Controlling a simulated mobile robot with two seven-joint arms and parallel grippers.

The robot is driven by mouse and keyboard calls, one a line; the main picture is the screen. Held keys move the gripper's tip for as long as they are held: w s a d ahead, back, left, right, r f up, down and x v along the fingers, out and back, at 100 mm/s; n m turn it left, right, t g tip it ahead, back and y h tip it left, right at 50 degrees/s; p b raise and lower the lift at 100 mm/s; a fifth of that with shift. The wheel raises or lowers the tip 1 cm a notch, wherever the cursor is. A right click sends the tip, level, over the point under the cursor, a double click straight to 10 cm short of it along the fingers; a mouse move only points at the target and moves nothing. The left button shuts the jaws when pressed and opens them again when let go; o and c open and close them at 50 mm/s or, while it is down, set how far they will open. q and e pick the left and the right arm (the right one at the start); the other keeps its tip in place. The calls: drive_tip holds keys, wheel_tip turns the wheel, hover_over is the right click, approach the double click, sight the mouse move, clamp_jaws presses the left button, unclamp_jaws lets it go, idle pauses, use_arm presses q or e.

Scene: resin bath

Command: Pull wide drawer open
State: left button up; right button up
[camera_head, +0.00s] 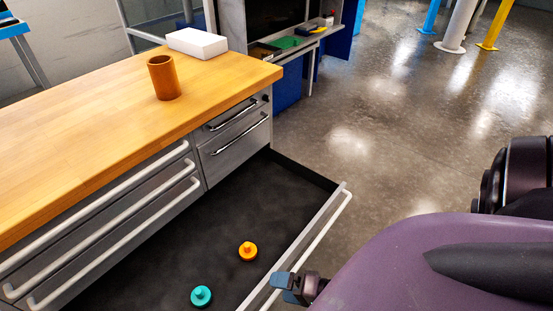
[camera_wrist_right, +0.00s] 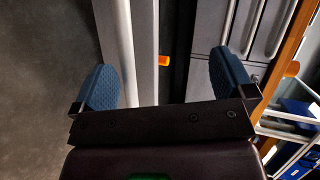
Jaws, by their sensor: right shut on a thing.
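The wide drawer (camera_head: 285,205) stands pulled far out from the workbench, its dark inside open to view. A long pale bar handle (camera_head: 322,232) runs along the drawer front. My right gripper (camera_head: 290,285) is at the drawer front and shut on this handle, partly hidden by my arm. In the right wrist view, the blue fingers of my right gripper (camera_wrist_right: 166,85) stand on either side of the handle (camera_wrist_right: 124,50) and front panel. My left gripper is not in view.
The wooden worktop (camera_head: 90,120) carries a brown cup (camera_head: 164,78) and a white box (camera_head: 197,43). Shut drawers with bar handles (camera_head: 110,225) lie to the left, and smaller ones (camera_head: 235,140) behind. Floor (camera_head: 390,120) right of the drawer is clear.

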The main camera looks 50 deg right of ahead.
drive_tip(key=w+r+t+y, duration=0.1)
drive_tip(key=r+t, duration=0.1)
drive_tip(key=r, duration=0.3)
drive_tip(key=w+a+r+t, duration=0.1)
drive_tip(key=r, duration=0.5)
drive_tip(key=w+r+t+y, duration=0.1)
drive_tip(key=r+t, duration=0.1)
drive_tip(key=r, duration=0.3)
drive_tip(key=shift+a+r+n+t+y, duration=0.3)
drive_tip(key=shift+a+r, duration=0.05)
drive_tip(key=c, duration=1)
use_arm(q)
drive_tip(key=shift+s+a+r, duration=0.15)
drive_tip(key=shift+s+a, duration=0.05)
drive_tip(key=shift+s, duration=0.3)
use_arm(e)
drive_tip(key=shift+f, duration=0.5)
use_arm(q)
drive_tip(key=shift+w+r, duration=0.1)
use_arm(e)
drive_tip(key=shift+s+a, duration=0.1)
drive_tip(key=shift+f, duration=0.1)
